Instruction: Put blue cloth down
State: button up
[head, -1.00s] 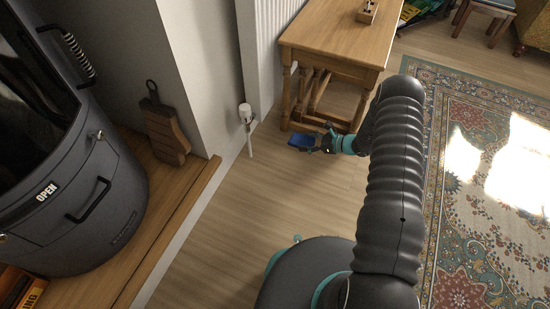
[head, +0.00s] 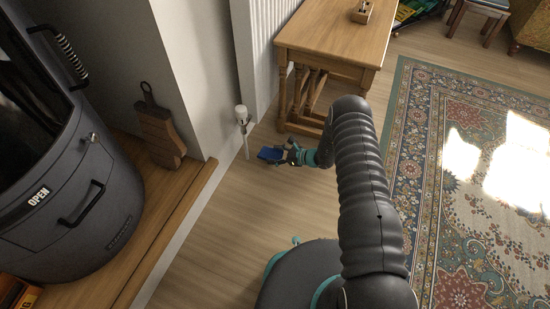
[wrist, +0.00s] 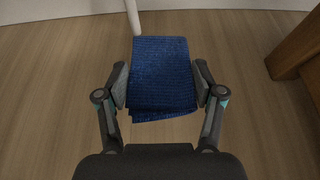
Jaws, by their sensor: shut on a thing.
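The blue cloth (wrist: 163,75) is a folded, textured square in the wrist view. It also shows small in the head view (head: 269,154), near the wall and the wooden table. My gripper (wrist: 161,86) has a finger pad against each side of the cloth and is shut on it. In the head view my gripper (head: 289,153) is at the end of my arm, low near the floor. I cannot tell whether the cloth touches the floor.
A wooden nested table (head: 330,45) stands just beyond my gripper. A white radiator pipe with a valve (head: 242,120) rises by the wall. A dark stove (head: 65,185) stands on a wooden ledge at left. The wooden floor (head: 225,225) around is clear. A patterned rug (head: 430,185) lies at right.

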jog(key=shift+f, duration=0.95)
jog(key=shift+f+b, duration=0.2)
jog(key=shift+b, duration=0.1)
jog(key=o, duration=0.7)
jog(key=shift+r, duration=0.1)
